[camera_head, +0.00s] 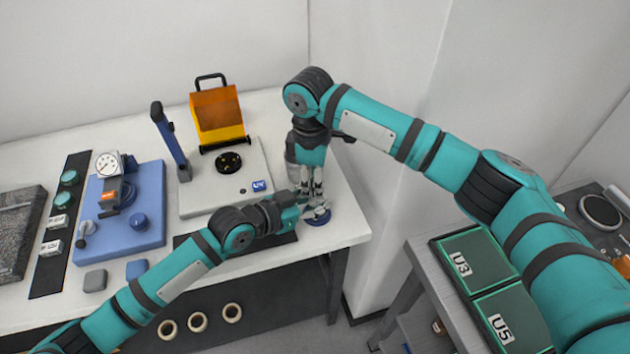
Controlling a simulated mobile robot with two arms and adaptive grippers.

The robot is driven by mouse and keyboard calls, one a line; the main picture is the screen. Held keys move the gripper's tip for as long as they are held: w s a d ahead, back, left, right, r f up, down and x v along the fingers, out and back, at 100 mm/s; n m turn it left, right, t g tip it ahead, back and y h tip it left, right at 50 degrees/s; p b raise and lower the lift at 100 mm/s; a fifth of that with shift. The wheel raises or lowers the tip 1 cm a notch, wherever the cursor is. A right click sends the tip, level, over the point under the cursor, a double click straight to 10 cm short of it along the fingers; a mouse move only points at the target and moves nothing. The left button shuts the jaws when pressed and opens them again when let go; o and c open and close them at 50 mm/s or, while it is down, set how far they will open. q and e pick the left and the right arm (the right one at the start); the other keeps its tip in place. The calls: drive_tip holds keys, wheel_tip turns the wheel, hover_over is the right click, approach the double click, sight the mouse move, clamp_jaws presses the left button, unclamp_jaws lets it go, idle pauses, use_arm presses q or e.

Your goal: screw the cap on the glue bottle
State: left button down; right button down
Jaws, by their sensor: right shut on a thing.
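My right gripper (317,193) points straight down near the right end of the white bench. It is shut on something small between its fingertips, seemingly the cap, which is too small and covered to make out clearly. My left gripper (303,205) reaches in from the left, low, right beside the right fingertips. Whether its fingers are open or shut is unclear. A round blue piece (319,218) lies on the bench just below both grippers. The glue bottle cannot be made out; the grippers crowd that spot.
A blue gauge stand (121,225) is farther left, and a granite slab (15,235) at the far left. Green boxes (474,261) sit on the right cart.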

drive_tip(key=m, duration=0.3)
drive_tip(key=shift+m, duration=0.4)
drive_tip(key=c, duration=1.2)
unclamp_jaws()
drive_tip(key=shift+w+a+r, duration=0.1)
drive_tip(key=shift+a+r, duration=0.05)
drive_tip(key=shift+r, duration=2.1)
drive_tip(key=shift+c, duration=0.2)
